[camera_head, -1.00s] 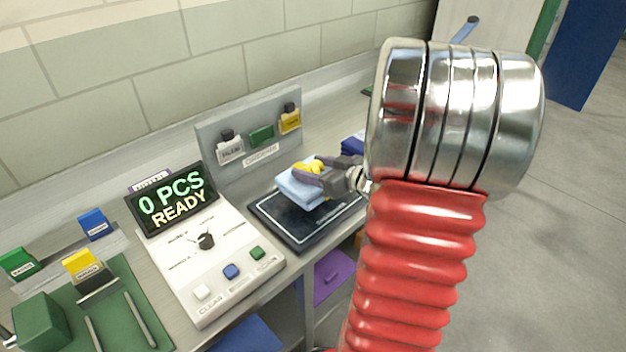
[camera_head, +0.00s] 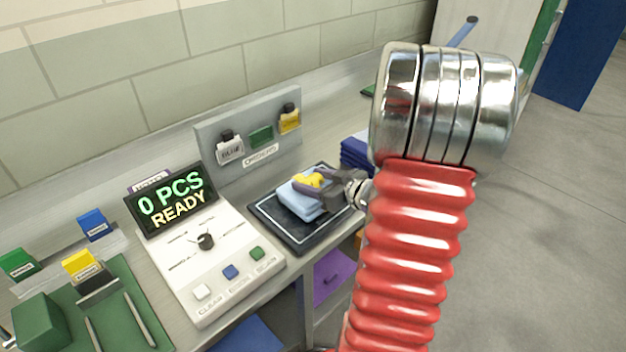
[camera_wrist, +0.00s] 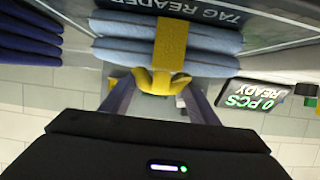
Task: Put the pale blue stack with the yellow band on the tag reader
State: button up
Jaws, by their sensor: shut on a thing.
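The pale blue stack (camera_head: 298,199) with its yellow band (camera_head: 310,180) is at the dark tag reader (camera_head: 268,214), over the middle of its pad. In the head view it looks very low over the pad or resting on it; I cannot tell which. My gripper (camera_head: 325,183) is shut on the yellow band's raised knot, from the right side. In the wrist view the folded pale blue stack (camera_wrist: 215,45) hangs upside down in the picture, with the band (camera_wrist: 171,45) between my fingers (camera_wrist: 155,95) and the "TAG READER" lettering beyond.
A white console (camera_head: 215,255) with a display reading "0 PCS READY" (camera_head: 172,203) stands left of the reader. A dark blue stack (camera_head: 355,152) lies behind my gripper. A grey panel (camera_head: 215,125) with tags stands at the back. A green mat (camera_head: 130,290) lies far left.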

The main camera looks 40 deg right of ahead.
jog(key=o, duration=1.6)
jog(key=shift+c, duration=0.2)
jog(key=v, duration=1.2)
jog(key=shift+w+d+r, duration=0.1)
